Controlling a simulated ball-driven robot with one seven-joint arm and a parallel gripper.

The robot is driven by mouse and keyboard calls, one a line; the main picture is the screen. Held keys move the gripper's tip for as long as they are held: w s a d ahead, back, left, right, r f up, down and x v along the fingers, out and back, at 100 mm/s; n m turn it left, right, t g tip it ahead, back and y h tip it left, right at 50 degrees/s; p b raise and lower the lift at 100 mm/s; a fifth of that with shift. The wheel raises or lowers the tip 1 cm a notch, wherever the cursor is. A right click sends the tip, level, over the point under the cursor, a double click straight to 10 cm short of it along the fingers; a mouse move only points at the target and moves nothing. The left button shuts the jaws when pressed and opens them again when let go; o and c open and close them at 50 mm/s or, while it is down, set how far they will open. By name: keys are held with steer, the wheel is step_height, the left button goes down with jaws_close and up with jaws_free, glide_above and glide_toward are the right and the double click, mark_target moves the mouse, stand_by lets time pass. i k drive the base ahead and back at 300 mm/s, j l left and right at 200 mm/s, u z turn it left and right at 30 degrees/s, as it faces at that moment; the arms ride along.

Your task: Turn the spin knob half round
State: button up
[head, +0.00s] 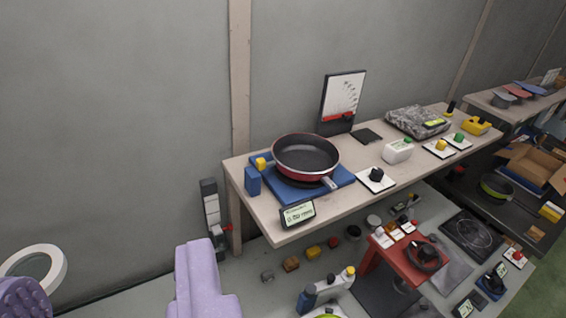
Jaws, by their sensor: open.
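A black knob on a white base (376,177) stands near the front edge of the beige table (345,205), right of a red-rimmed pan (306,155). A yellow knob (441,146) and a green knob (459,138) stand on white plates farther right. No readable label shows which one is the spin knob. A small display (298,215) with blurred digits stands at the table's front left. I see no gripper fingers. Purple parts of mine fill the lower left, well apart from the knobs.
The pan sits on a blue base (292,192). A red stand (385,266) and several small devices lie below the table.

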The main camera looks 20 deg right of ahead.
mark_target(377, 175)
steer(key=i+l+u, duration=0.15)
steer(key=l, duration=0.95)
steer(key=l+u, duration=0.15)
steer(key=l, duration=0.9)
steer(key=i+l, duration=0.25)
steer(key=l, duration=0.15)
steer(key=i+l, duration=0.3)
steer(key=l+u, duration=0.05)
